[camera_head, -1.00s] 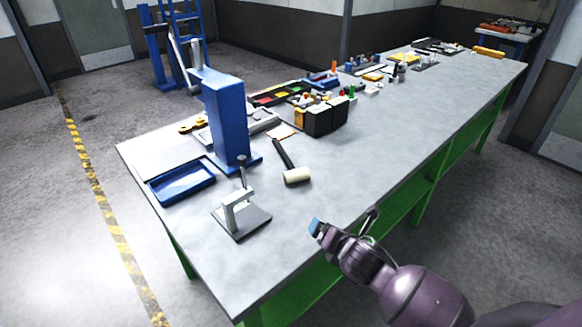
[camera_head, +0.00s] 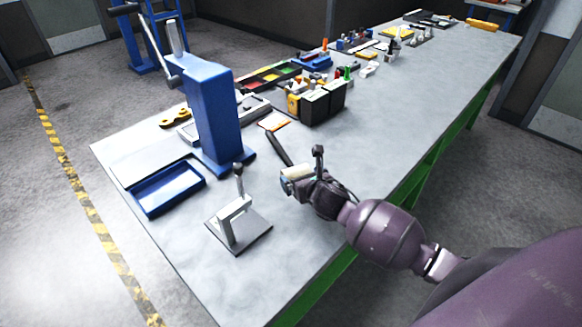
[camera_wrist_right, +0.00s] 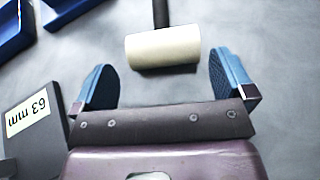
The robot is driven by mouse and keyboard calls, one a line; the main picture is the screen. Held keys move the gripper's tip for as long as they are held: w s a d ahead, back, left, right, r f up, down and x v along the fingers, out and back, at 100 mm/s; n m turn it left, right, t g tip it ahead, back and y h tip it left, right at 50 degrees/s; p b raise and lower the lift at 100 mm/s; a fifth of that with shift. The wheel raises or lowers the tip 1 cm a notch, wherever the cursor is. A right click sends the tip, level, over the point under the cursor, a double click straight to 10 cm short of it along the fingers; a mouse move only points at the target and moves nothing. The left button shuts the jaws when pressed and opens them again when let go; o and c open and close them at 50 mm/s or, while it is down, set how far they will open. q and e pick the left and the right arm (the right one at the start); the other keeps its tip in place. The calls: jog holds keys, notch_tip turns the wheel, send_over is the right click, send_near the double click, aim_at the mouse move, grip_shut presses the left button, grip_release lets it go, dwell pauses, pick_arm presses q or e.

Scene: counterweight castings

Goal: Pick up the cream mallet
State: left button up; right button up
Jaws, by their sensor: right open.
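The cream mallet lies on the grey workbench, with a cream cylindrical head (camera_wrist_right: 163,48) and a black handle (camera_head: 277,147) pointing away from me. In the head view its head (camera_head: 297,172) is partly covered by my right gripper (camera_head: 286,184). In the right wrist view my right gripper (camera_wrist_right: 162,82) is open, with blue-padded fingers spread wide. The mallet head lies just ahead of the gap between the fingertips, and nothing is held. I cannot tell the height of the fingers above the bench. My left gripper is not in view.
A blue press column (camera_head: 212,115) stands left of the mallet, with a blue tray (camera_head: 166,190) beside it. A grey toggle clamp on a plate (camera_head: 240,228) is near the front; a block marked 63 mm (camera_wrist_right: 32,118) shows at left. Black bins (camera_head: 322,104) stand behind. Bench right of the mallet is clear.

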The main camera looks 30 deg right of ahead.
aim_at(298, 171)
jog(key=shift+r+x, duration=0.2)
jog(key=shift+x, duration=2.8)
jog(key=shift+w+d, duration=0.1)
jog(key=shift+d, duration=0.05)
jog(key=shift+c, duration=0.2)
jog(key=c, duration=1.2)
jog(key=shift+r, duration=0.15)
